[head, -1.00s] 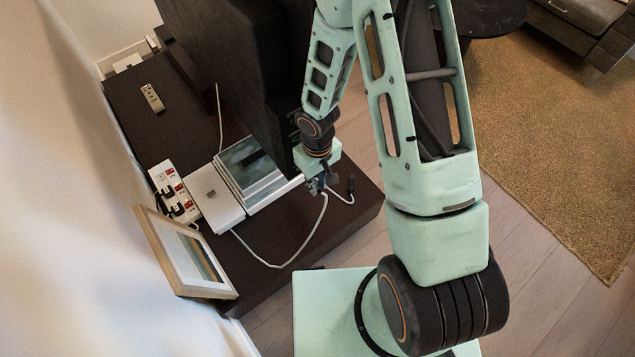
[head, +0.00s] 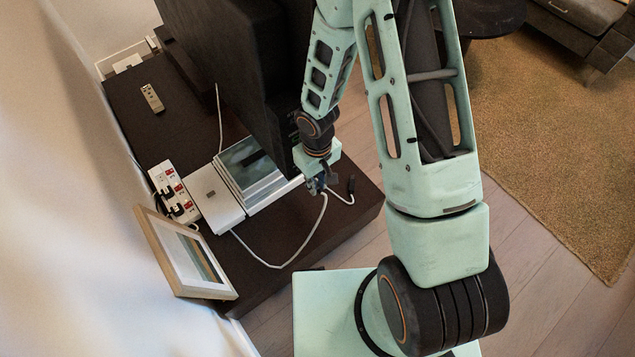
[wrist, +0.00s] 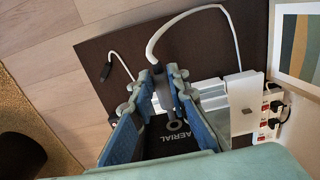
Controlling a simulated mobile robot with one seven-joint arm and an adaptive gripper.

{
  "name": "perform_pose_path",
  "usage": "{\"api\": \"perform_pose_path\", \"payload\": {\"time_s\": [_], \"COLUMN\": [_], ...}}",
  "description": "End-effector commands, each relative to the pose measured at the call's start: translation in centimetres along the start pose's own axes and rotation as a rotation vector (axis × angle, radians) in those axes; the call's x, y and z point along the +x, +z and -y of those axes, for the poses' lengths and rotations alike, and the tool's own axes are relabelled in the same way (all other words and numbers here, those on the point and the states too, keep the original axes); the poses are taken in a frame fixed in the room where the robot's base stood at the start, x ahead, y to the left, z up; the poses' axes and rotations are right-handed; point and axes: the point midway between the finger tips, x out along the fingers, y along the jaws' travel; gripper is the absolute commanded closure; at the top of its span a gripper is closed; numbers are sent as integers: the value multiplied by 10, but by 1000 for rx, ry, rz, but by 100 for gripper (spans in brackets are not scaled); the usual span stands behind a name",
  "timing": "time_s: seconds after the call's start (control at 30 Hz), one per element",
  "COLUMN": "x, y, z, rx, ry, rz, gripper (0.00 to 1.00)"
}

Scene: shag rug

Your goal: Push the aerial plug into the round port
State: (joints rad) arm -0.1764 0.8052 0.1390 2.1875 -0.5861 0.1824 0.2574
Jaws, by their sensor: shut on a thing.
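My gripper (head: 316,184) is low behind the black television (head: 257,75), over the dark cabinet top. In the wrist view its blue fingers (wrist: 160,80) are closed in on the aerial plug at the end of a white cable (wrist: 152,50). The white cable also shows in the head view (head: 310,238), looping across the cabinet.
A white box (head: 213,198), a power strip (head: 172,190), a leaning picture frame (head: 188,255) and a remote (head: 152,98) are on the dark cabinet (head: 290,222). A loose cable with a black end (head: 351,185) lies close to my gripper. Open floor is at the right.

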Motion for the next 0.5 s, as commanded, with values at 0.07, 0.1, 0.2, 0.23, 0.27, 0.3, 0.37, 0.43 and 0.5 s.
{"api": "perform_pose_path", "payload": {"time_s": [0.07, 0.1, 0.2, 0.23, 0.27, 0.3, 0.37, 0.43, 0.5], "x": [0, 0, 0, 0, 0, 0, 0, 0, 0], "y": [-2, -3, -6, -6, -7, -8, -10, -12, -14], "z": [0, 0, 0, 0, 0, 0, 0, 0, 0], "rx": [0, 0, 0, -1, -1, -1, -1, -1, -1], "ry": [0, 0, 0, 0, 0, 0, 0, 0, 0], "rz": [0, 0, 0, 0, 0, 1, 0, 0, -1], "gripper": [99, 99, 99, 99, 99, 99, 99, 99, 99]}}
